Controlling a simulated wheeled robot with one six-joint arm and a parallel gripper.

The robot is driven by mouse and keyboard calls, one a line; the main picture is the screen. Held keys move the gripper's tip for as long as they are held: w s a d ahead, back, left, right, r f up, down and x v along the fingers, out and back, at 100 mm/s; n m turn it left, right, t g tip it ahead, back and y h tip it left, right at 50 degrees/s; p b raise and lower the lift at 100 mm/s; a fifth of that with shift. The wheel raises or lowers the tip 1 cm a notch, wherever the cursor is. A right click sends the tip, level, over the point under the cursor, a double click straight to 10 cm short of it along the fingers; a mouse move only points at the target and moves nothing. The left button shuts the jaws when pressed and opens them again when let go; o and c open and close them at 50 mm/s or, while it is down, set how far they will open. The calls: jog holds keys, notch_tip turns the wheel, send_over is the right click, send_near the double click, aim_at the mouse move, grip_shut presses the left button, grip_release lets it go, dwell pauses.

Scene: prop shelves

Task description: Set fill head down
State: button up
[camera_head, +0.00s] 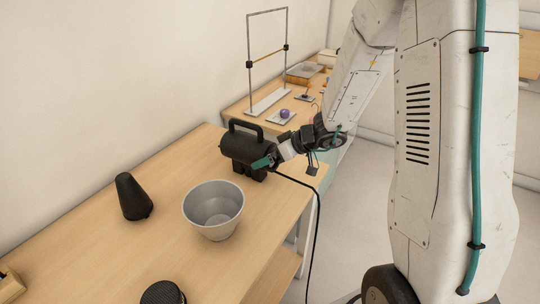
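The fill head looks to be the black lamp body (237,147) with a loop handle on top and a black cable running from its lower right. It is at the far right end of the near wooden table. I cannot tell whether its underside touches the tabletop. My gripper (264,162) reaches in from the right, with a teal finger against the lamp's right end. The other finger is hidden, so whether the gripper is shut on the lamp is unclear.
A grey bowl (213,208), a black cone (132,197) and a dark round item (163,293) stand on the near table (120,252). A second table behind holds a metal frame (249,62), a purple ball (285,113) and small items. The cable hangs over the edge.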

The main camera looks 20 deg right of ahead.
jog(key=v, duration=1.2)
jog(key=s+a+r+g+h, duration=0.1)
jog(key=s+a+r+g, duration=0.1)
jog(key=s+a+r, duration=0.4)
jog(key=s+a+r+g, duration=0.2)
jog(key=s+a+g, duration=0.15)
jog(key=s, duration=0.35)
jog(key=s+d+r+m+h, duration=0.1)
jog(key=s+r+m+h, duration=0.1)
jog(key=s, duration=0.4)
jog(key=s+d+r+m+h, duration=0.1)
jog(key=s+d+m+h, duration=0.1)
jog(key=s+m+h, duration=0.2)
jog(key=shift+s+r, duration=0.35)
jog(key=shift+s, duration=1.45)
